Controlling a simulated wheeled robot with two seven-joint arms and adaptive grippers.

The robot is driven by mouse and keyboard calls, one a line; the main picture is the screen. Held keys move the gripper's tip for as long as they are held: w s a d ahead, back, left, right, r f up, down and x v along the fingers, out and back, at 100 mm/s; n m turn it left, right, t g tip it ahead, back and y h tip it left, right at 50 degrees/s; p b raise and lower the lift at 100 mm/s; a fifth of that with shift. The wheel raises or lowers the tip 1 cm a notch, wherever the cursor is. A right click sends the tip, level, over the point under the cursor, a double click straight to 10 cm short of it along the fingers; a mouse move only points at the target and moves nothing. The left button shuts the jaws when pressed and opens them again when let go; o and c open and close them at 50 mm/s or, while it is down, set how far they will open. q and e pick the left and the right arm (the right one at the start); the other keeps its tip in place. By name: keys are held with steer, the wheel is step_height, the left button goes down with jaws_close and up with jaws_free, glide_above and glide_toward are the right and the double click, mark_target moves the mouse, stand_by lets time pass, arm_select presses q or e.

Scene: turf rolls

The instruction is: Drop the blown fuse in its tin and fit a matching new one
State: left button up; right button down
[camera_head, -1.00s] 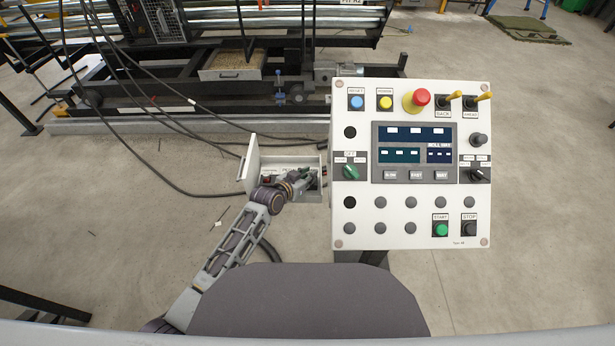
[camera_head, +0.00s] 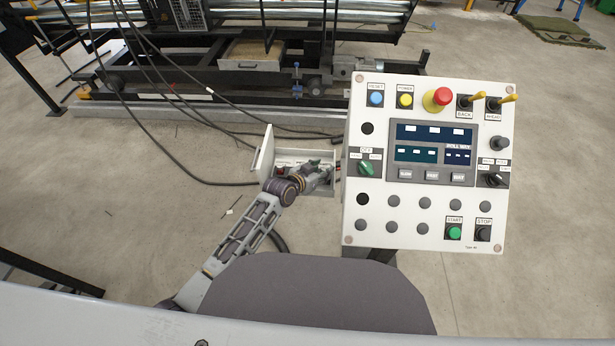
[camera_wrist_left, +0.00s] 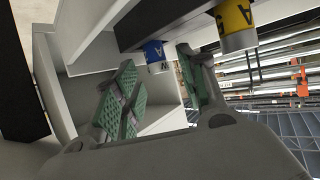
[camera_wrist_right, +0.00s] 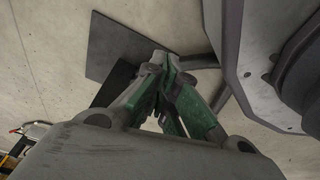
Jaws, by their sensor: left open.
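My left gripper (camera_head: 318,172) reaches into the open white box (camera_head: 266,150) on the left side of the control panel. In the left wrist view its green-padded fingers (camera_wrist_left: 156,75) are apart with nothing seen between them. A blue-banded cylinder (camera_wrist_left: 155,55) is just beyond the fingers and a yellow-banded cylinder (camera_wrist_left: 235,25) is at upper right; both carry an "A" marking. I cannot tell whether they are fuses or tins. Small red parts (camera_head: 281,170) show in the box. The blown fuse cannot be made out. My right gripper (camera_wrist_right: 165,65) appears shut and empty, its tips together above the floor.
The control panel (camera_head: 420,240) with buttons, a screen and a red mushroom button (camera_head: 437,99) stands close to the right of the box. Dark cables (camera_head: 180,165) run behind the box toward the machine frame (camera_head: 200,100).

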arm_select(q)
steer(key=shift+s+a+r, duration=0.2)
steer(key=shift+s+a, duration=0.15)
steer(key=shift+s, duration=0.15)
steer(key=p+v, duration=0.1)
steer(key=v, duration=0.2)
steer(key=shift+s+a+r, duration=0.1)
steer(key=shift+s+r, duration=0.05)
steer(key=shift+s, duration=0.05)
steer(key=p+v, duration=0.1)
steer(key=v, duration=0.6)
arm_select(e)
steer(key=s+f, duration=0.1)
steer(key=s+d, duration=0.1)
steer(key=s+d+f, duration=0.1)
steer(key=s, duration=0.1)
steer(key=shift+d+f, duration=0.15)
steer(key=shift+f, duration=0.2)
steer(key=shift+s, duration=0.5)
arm_select(q)
steer(key=shift+s, duration=0.1)
